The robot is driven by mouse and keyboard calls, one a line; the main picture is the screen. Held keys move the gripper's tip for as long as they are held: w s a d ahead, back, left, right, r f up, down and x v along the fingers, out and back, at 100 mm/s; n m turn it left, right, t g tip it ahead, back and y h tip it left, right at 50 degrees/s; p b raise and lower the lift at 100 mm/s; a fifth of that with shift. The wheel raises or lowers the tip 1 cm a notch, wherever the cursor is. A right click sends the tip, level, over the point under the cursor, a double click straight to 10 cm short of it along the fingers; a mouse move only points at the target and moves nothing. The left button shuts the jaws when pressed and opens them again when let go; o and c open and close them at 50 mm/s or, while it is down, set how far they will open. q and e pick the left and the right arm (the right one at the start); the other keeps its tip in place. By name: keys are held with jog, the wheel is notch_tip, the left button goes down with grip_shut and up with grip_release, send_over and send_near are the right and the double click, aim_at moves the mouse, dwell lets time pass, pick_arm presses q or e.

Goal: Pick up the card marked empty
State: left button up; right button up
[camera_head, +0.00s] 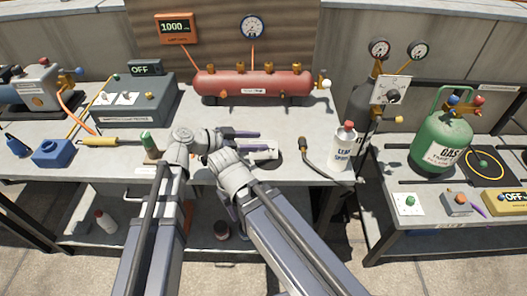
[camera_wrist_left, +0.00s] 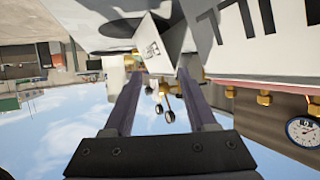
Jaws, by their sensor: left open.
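My left gripper (camera_head: 257,142) is open over the front middle of the bench, its two purple fingers pointing right. A small white card or tag (camera_head: 264,155) shows close beside the fingertips, next to a dark disc. I cannot read it in the head view. In the left wrist view, the open left gripper (camera_wrist_left: 158,75) has a white card (camera_wrist_left: 152,43) with small dark marks near and beyond its fingertips. I cannot tell whether it says empty, or whether the fingers touch it.
A red tank (camera_head: 255,84) lies behind the left gripper. A white spray can (camera_head: 342,147) stands to the right, with a black hose tool (camera_head: 318,157) between. A green gas cylinder (camera_head: 440,140) is on the right table. A grey tester box (camera_head: 123,101) is at left.

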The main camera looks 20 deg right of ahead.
pick_arm(q)
jog(key=shift+d+f, duration=0.1)
jog(key=shift+d, duration=0.15)
grip_shut()
dwell(0.5)
